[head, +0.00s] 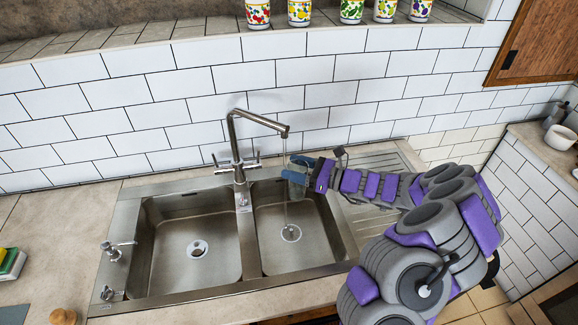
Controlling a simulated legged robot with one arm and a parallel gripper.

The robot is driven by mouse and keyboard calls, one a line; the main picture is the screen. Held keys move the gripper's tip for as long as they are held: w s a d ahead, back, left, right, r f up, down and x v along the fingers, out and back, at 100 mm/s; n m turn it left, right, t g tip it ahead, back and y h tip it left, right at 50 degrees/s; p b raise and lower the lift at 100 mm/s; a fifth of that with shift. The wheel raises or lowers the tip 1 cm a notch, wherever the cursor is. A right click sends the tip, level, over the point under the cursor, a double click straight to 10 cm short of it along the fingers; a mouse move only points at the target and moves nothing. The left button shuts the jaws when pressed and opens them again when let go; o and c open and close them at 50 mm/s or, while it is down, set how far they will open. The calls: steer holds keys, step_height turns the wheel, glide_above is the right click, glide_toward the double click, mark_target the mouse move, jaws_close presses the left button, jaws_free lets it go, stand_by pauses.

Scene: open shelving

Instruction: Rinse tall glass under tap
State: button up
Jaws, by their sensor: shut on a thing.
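The tap (258,121) is a tall metal spout behind the double sink, turned toward the right basin. A thin stream of water (286,215) falls from its mouth to the right basin's drain. My gripper (296,170) reaches in from the right, above the right basin and just under the spout. It is shut on the tall glass (297,187), a clear shape that is small and hard to make out between the bluish fingers. The glass is at the water stream. Its tilt and whether water enters it cannot be told.
The left basin (190,245) is empty. A ribbed drainboard (375,165) lies right of the sink, under my arm. Several patterned cups (299,12) stand on the ledge above.

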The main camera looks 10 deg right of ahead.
stand_by(0.4)
steer(key=shift+s+d+r+p, duration=0.15)
steer(key=shift+s+r+p, duration=0.8)
steer(key=shift+r+p, duration=0.05)
steer(key=s+r+p, duration=0.2)
steer(key=s, duration=0.1)
steer(key=shift+d, duration=0.2)
